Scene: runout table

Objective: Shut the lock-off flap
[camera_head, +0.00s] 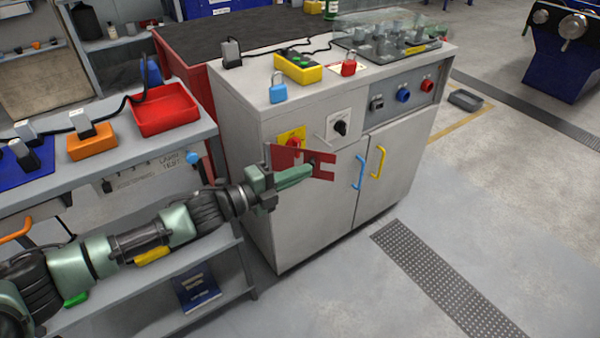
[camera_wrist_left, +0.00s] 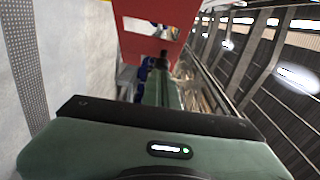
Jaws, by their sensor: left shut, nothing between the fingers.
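The lock-off flap (camera_head: 322,170) is a red plate with cut-outs on the front of the grey cabinet, just below a yellow plate with a red knob (camera_head: 295,142). I cannot tell its exact angle to the cabinet face. My left gripper (camera_head: 311,165) reaches in from the left, shut and empty, its fingertips overlapping the flap in the head view. In the left wrist view the flap (camera_wrist_left: 133,46) fills the top centre, with the shut fingers (camera_wrist_left: 163,62) pointing at it. Whether they touch cannot be told. My right gripper is not in view.
The cabinet (camera_head: 310,225) has a blue handle (camera_head: 359,172) and a yellow handle (camera_head: 378,162) right of the flap. A black rotary switch (camera_head: 341,128) sits above. The floor in front is clear.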

